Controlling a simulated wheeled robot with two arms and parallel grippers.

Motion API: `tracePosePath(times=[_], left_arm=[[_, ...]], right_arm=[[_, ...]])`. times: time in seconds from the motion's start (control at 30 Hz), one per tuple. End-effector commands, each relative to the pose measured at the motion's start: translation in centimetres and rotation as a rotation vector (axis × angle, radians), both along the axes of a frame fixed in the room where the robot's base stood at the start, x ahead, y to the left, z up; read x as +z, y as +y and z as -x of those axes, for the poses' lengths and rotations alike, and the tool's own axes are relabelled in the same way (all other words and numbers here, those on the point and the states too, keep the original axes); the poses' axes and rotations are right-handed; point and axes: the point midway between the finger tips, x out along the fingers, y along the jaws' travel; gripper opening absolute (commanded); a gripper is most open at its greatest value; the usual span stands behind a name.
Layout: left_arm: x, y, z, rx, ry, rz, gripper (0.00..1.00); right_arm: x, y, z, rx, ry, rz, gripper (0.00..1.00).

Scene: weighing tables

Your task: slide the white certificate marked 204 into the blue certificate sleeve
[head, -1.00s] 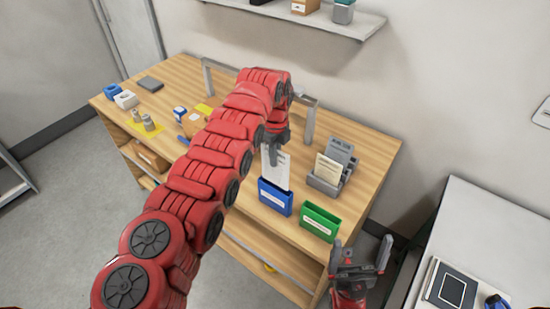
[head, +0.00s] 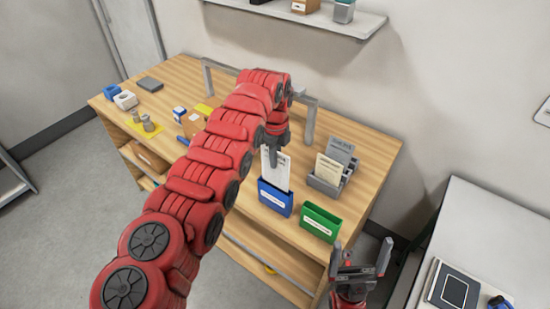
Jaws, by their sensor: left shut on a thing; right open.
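The white certificate (head: 276,168) stands upright at the blue certificate sleeve (head: 275,197), with its lower edge hidden behind the sleeve's front. I cannot read the number on it. My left gripper (head: 267,150) is shut on the certificate's upper part; the arm hides some of the gripper. The blue sleeve stands near the front edge of the wooden table. My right gripper (head: 361,258) is open and empty, in front of the table at the lower right.
A green sleeve (head: 320,222) stands just right of the blue one. A grey rack (head: 326,184) with cards stands behind them. A grey frame (head: 311,122) rises at the back. Blocks and weights lie on the table's left. A white table (head: 480,235) is at the right.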

Motion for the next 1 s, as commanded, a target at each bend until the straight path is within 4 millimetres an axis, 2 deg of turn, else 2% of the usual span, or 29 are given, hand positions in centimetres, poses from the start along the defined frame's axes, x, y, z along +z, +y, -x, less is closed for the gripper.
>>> tracePosePath(times=[1.0], left_arm=[[-3.2,0.0,0.0,0.000,0.001,-0.001,0.00]], right_arm=[[-2.3,0.0,0.0,0.000,0.000,0.000,1.00]])
